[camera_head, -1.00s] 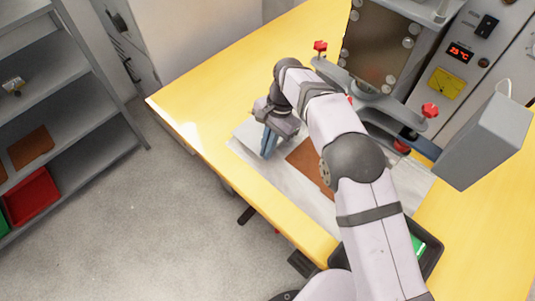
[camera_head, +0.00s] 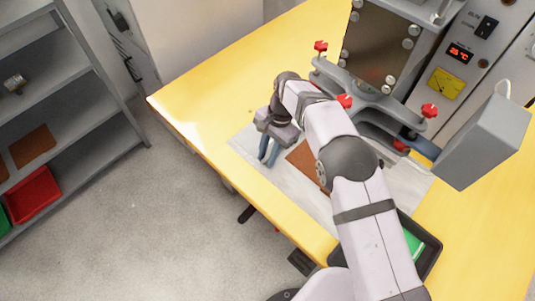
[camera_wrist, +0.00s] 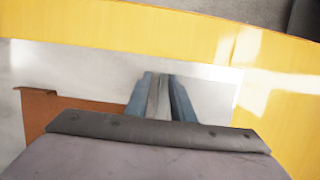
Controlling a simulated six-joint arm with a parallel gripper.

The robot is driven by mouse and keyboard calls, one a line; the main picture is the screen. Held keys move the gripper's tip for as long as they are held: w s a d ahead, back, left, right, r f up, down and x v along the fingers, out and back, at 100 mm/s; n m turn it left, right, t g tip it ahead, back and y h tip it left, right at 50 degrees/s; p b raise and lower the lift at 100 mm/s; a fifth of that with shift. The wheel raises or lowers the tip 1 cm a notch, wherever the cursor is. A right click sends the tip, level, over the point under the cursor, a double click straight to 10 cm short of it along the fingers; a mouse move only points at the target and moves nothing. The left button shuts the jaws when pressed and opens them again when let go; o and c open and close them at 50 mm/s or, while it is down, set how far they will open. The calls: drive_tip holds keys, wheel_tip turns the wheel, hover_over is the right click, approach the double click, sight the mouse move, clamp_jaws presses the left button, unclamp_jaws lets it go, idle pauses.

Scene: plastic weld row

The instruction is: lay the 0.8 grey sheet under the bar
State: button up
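My gripper (camera_head: 268,162) points down over the pale mat (camera_head: 247,143) near the table's front edge. Its two blue fingers stand a little apart in both views, also in the wrist view (camera_wrist: 160,97). A narrow grey strip shows between them there; I cannot tell whether it is a sheet or the shaded mat. No separate grey sheet stands out from the mat. A brown sheet (camera_head: 304,160) lies on the mat to the right of the gripper, partly behind my arm. The grey bar (camera_head: 370,98) with red knobs is at the back, before the upright machine.
A black tray (camera_head: 434,256) with a green piece (camera_head: 413,244) stands at the right front, partly behind my arm. A grey box-shaped part (camera_head: 483,140) juts out at the right. Shelves (camera_head: 82,160) with a red bin (camera_head: 34,194) stand at the left. The yellow table's left end is clear.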

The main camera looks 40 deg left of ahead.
drive_tip(key=b+v, duration=0.1)
drive_tip(key=v, duration=0.9)
drive_tip(key=shift+r, duration=0.4)
drive_tip(key=shift+o, duration=0.5)
drive_tip(key=shift+v, duration=0.8)
